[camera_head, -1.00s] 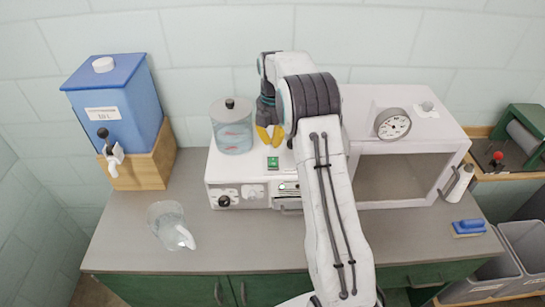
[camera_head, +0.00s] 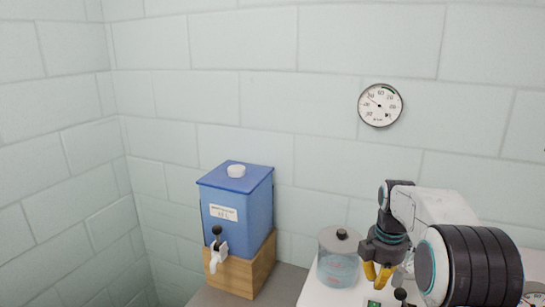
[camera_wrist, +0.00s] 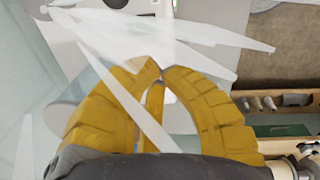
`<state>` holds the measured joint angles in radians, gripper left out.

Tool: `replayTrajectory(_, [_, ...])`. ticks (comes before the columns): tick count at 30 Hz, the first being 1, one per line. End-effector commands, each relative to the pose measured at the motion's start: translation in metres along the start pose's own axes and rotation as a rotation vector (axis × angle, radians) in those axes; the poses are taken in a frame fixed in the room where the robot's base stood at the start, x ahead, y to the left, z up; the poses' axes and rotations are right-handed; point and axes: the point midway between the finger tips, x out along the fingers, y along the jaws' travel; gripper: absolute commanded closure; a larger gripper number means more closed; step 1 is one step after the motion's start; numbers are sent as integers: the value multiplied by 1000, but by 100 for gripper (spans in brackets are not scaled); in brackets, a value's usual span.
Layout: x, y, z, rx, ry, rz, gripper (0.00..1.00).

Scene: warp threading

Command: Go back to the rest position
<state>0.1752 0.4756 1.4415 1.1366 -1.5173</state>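My gripper (camera_head: 377,272) has yellow fingers and a dark body. In the head view it hangs just right of a clear lidded jar (camera_head: 338,268), over the white surface. In the wrist view (camera_wrist: 160,68) the fingertips come together with nothing visible held between them. Pale translucent shapes (camera_wrist: 125,40) lie across that view beyond the fingertips; I cannot tell what they are. The arm is bent, with its upper part at the lower right of the head view.
A blue water tank (camera_head: 240,212) with a tap stands on a wooden block (camera_head: 245,274) at the left. A round gauge (camera_head: 380,105) appears against the tiled wall. The wrist view shows a wooden tray (camera_wrist: 285,143) at right.

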Motion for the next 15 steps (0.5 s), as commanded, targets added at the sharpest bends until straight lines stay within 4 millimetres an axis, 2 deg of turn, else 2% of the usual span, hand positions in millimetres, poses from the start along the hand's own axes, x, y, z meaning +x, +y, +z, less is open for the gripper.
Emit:
replayTrajectory(1, [-12, -13, -4, 60, 3, 21, 100])
replayTrajectory(6, [-42, -58, -13, 282, 21, 71, 100])
replayTrajectory(10, [-59, -95, -18, 451, 44, 109, 100])
replayTrajectory(15, [-70, -146, -21, 672, 87, 150, 100])
